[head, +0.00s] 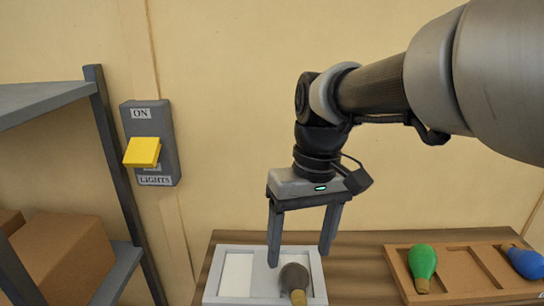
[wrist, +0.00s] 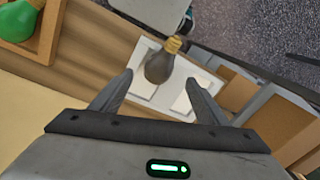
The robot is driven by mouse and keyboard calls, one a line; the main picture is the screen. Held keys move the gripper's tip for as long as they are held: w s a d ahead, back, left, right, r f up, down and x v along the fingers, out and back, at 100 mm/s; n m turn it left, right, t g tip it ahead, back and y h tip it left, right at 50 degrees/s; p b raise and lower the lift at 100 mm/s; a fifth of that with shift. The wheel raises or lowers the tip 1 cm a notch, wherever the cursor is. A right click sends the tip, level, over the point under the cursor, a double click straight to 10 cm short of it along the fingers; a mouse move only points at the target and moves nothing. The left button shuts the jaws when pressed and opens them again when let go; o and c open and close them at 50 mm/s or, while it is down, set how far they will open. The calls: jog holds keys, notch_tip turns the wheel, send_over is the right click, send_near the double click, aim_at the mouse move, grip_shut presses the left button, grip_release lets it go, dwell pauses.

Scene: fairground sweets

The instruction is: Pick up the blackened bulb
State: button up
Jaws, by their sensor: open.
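The blackened bulb (head: 294,277) is dark grey with a brass-coloured base. It lies in the right part of a white tray (head: 318,272) on the wooden table. In the wrist view the bulb (wrist: 159,67) shows beyond and between the fingertips, with its base pointing away. My gripper (head: 300,260) points down over the tray, open and empty. In the wrist view its fingers (wrist: 161,82) stand apart on either side of the bulb. I cannot tell how much height separates the fingertips from the bulb.
A wooden tray (head: 398,270) at the right holds a green bulb (head: 423,265) and a blue bulb (head: 525,262). A grey switch box (head: 166,125) with a yellow lever (head: 142,152) is on the wall. A grey shelf (head: 50,97) with cardboard boxes (head: 65,258) stands at the left.

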aim_at(296, 268)
jog(key=f, duration=0.4)
jog(key=f+b, duration=0.1)
jog(key=f, duration=0.1)
jog(key=shift+w+a+f, duration=0.15)
jog(key=shift+a+f, duration=0.05)
jog(key=shift+a, duration=0.05)
jog(key=c, duration=0.9)
